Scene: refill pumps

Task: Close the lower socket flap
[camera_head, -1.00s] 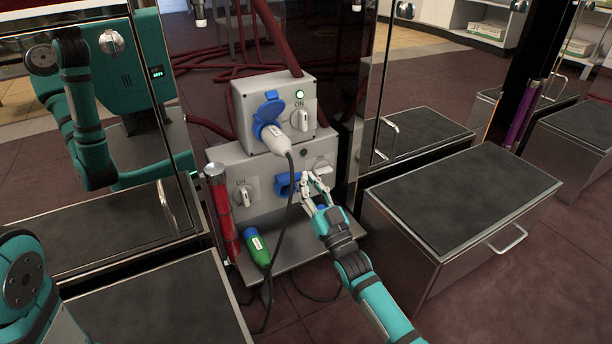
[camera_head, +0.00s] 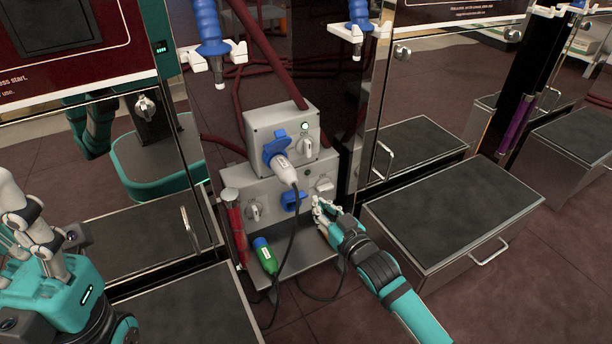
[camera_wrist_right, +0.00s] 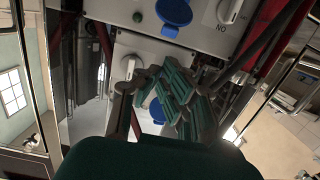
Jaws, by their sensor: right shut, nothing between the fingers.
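The lower socket (camera_head: 293,201) is blue, on the front of the lower grey box (camera_head: 275,198). In the right wrist view, which is upside down, its flap (camera_wrist_right: 173,12) is a smooth blue disc lying over the socket face. I cannot tell whether it sits flush. My right gripper (camera_head: 322,207) is shut and empty, just right of the socket and apart from it. Its fingers also show in the right wrist view (camera_wrist_right: 165,92). My left gripper (camera_head: 22,215) is at the left edge, far from the boxes; its jaw opening is unclear.
The upper box (camera_head: 284,140) has a raised blue flap and a white plug (camera_head: 284,170) with a hanging cable. A dark-topped metal cabinet (camera_head: 450,210) is close on the right.

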